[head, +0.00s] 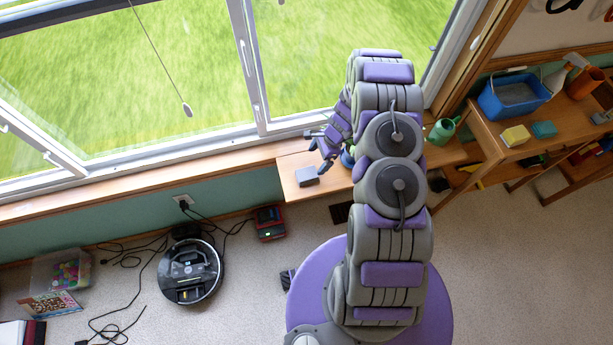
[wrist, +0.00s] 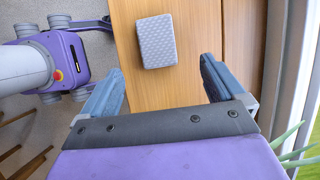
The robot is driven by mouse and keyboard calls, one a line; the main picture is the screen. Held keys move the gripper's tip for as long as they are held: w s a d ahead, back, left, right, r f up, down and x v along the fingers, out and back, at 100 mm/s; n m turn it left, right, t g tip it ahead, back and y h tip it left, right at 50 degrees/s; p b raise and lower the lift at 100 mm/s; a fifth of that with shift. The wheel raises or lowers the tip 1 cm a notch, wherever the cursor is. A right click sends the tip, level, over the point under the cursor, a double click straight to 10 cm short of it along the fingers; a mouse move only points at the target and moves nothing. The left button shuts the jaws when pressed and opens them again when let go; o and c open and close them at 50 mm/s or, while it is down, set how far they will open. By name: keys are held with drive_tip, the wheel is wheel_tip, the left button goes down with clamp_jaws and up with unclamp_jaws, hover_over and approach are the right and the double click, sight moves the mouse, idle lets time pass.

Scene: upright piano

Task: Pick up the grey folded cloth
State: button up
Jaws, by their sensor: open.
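The grey folded cloth (wrist: 157,41) is a small textured block lying on a wooden shelf top (wrist: 190,85) in the wrist view. In the head view the cloth (head: 307,176) lies near the left end of the shelf under the window. My gripper (wrist: 160,85) is open and empty, with its two blue-grey fingers spread apart. The cloth is ahead of the fingertips, between their lines and apart from them. In the head view my gripper (head: 318,143) is just above and behind the cloth, by the window sill.
A green watering can (head: 442,131) stands on the shelf to the right of my arm. A blue bin (head: 513,93) and sponges are on the bench farther right. A plant's leaves (wrist: 298,145) are near my gripper. A robot vacuum (head: 190,270) and cables lie on the floor.

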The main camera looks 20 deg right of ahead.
sight(309, 173)
drive_tip(key=b+x, duration=0.1)
drive_tip(key=x, duration=0.4)
drive_tip(key=shift+s+d, duration=0.1)
drive_tip(key=shift+d, duration=0.1)
drive_tip(key=b+x, duration=0.1)
drive_tip(key=x, duration=0.4)
drive_tip(key=shift+s+a, duration=0.15)
drive_tip(key=shift+a, duration=0.1)
drive_tip(key=shift+r, duration=0.1)
drive_tip(key=c, duration=1)
